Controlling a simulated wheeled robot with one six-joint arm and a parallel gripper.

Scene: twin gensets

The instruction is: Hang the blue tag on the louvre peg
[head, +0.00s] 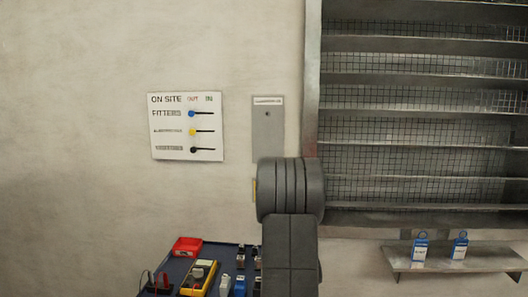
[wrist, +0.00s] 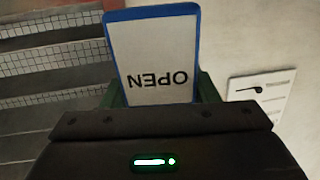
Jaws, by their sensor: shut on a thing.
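The blue-edged tag (wrist: 152,52), with a white face reading OPEN upside down, fills the top middle of the wrist view. My gripper (wrist: 160,98) is shut on its near end, with green fingers showing at either side. In the head view my arm hides both gripper and tag. A grey wall plate (head: 266,140) with a small label at its top stands left of the louvre (head: 420,120). A small dark peg-like spot (head: 267,114) is on the plate. I cannot tell whether this is the louvre peg.
An ON SITE board (head: 186,127) hangs left of the plate. A shelf (head: 450,259) under the louvre bears two blue padlock-like items (head: 420,248). At the bottom, a dark-blue bench top (head: 222,262) holds a red tray (head: 187,247) and a yellow meter (head: 199,277).

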